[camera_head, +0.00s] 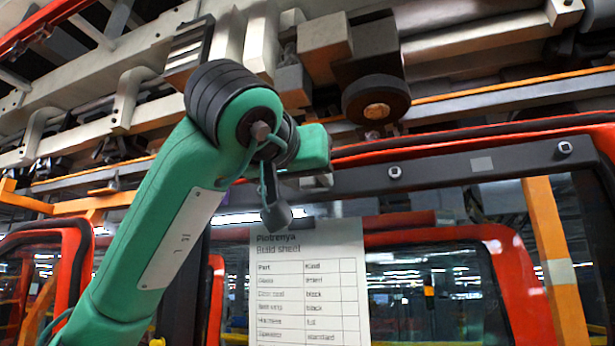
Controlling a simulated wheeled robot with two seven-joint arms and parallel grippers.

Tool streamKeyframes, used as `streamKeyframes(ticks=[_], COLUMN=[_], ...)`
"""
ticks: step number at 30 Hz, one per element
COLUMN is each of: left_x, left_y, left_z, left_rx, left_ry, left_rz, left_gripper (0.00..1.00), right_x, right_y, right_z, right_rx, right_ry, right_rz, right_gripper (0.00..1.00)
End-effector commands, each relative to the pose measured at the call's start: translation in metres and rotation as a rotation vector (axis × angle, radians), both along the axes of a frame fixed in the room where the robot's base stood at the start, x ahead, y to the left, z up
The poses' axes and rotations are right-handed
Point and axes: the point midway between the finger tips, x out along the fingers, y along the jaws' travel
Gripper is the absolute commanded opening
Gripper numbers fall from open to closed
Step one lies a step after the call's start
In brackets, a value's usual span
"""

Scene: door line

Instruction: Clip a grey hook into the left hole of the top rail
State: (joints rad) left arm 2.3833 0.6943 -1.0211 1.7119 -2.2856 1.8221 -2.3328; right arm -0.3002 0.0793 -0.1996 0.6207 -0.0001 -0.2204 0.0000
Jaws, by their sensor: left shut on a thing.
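The dark top rail (440,170) runs across the red door frame, rising to the right. Two pale square fittings with dark centres show on it, a left one (394,172) and a right one (564,148); I cannot tell if they are open holes or filled. My green left arm comes in from the lower left and bends over near the rail's left end. My left gripper (276,212) points down, left of the left fitting and apart from it. It is shut on a small dark piece, likely the grey hook, whose shape is mostly hidden. My right gripper is not in view.
A build sheet (310,290) hangs below the rail, just under my left gripper. Grey machinery with a black roller (376,99) hangs close above the rail. An orange post (555,262) stands at the right.

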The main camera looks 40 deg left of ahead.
Motion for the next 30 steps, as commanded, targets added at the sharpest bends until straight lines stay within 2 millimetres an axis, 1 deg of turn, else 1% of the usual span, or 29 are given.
streamKeyframes(ticks=[30], left_x=[0.016], left_y=[0.004], left_z=[0.001], left_rx=[-0.001], left_ry=[0.000], left_rz=[0.000], left_gripper=[0.03], right_x=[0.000], right_y=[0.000], right_z=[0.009], right_rx=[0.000], right_ry=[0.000], right_rz=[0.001], right_gripper=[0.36])
